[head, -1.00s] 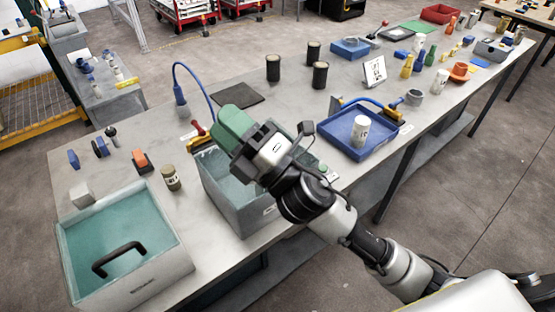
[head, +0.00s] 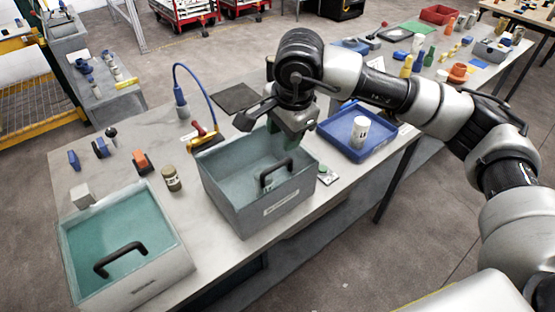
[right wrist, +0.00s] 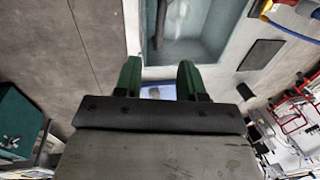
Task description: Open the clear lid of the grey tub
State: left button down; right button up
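A grey tub (head: 268,212) stands on the bench, centre left. A black bar handle (head: 276,173) shows near its front side, at the level of its clear lid (head: 240,165). The lid appears to lie flat on the tub, but it is hard to make out. My right gripper (head: 291,140) points down at the tub's back right side, apart from the handle. In the right wrist view its green fingers (right wrist: 159,82) are spread with nothing between them, and part of the tub (right wrist: 235,60) shows beyond them. My left gripper is out of view.
A second, paler tub (head: 165,270) with a teal-tinted lid and black handle stands at the left front. A blue tray (head: 378,150) holding a white jar (head: 360,131) is right of the grey tub.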

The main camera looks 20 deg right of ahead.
aim_at(277, 165)
jog(key=f+p, duration=0.1)
jog(key=f, duration=0.1)
jog(key=w+f+p, duration=0.1)
jog(key=f, duration=0.2)
jog(key=f+p, duration=0.1)
jog(key=f, duration=0.2)
jog(key=shift+w+a+f, duration=0.25)
jog(key=shift+a, duration=0.1)
jog(key=shift+w+f, duration=0.1)
jog(key=shift+f, duration=0.55)
grip_shut()
